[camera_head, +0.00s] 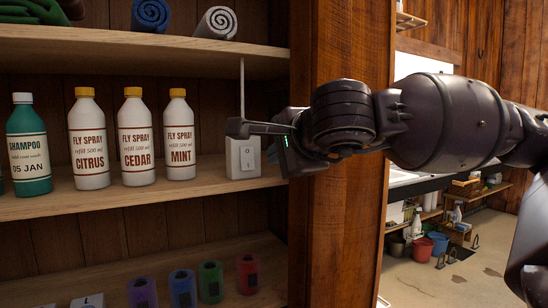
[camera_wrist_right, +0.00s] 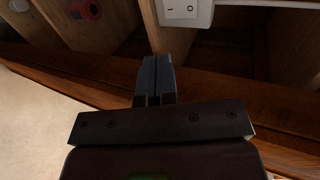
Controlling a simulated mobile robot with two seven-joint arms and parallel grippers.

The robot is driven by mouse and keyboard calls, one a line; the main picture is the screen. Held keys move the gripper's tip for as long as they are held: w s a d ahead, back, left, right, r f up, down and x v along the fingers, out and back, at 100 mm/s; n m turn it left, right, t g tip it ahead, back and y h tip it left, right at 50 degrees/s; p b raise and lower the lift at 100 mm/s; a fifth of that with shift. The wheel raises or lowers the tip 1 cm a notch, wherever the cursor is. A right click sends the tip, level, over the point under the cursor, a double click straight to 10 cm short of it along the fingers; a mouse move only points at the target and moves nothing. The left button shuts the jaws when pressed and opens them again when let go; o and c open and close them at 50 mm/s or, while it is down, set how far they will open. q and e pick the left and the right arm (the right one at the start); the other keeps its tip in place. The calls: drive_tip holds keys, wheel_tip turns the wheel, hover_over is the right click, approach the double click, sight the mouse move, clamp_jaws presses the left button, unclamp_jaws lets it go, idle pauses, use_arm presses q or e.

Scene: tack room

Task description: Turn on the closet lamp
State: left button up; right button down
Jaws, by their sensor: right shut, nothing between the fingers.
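A white rocker switch box (camera_head: 243,160) is fixed at the right end of the middle closet shelf, with a thin white cable rising from it. It also shows, marked I and O, at the top of the right wrist view (camera_wrist_right: 186,12). My right gripper (camera_head: 238,128) is shut and empty, pointing left, its fingertips in front of the upper part of the switch box in the head view. In the wrist view its closed fingers (camera_wrist_right: 157,72) point toward the switch, with a visible gap. The lamp itself and my left gripper are not in view.
White fly spray bottles labelled citrus (camera_head: 88,145), cedar (camera_head: 136,145) and mint (camera_head: 180,145) stand left of the switch, beside a green shampoo bottle (camera_head: 28,150). A wooden post (camera_head: 335,240) borders the closet on the right. Coloured rolls (camera_head: 210,282) lie on the lower shelf.

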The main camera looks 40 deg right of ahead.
sight(248, 167)
drive_tip(key=x, duration=0.7)
drive_tip(key=b+x, duration=0.1)
drive_tip(key=x, duration=0.3)
drive_tip(key=shift+w+r, duration=0.15)
drive_tip(key=shift+r, duration=0.25)
drive_tip(key=shift+w+d, duration=0.1)
drive_tip(key=shift+w, duration=0.4)
drive_tip(key=shift+w+f+b, duration=0.25)
drive_tip(key=shift+f+b, duration=0.05)
drive_tip(key=shift+r, duration=0.35)
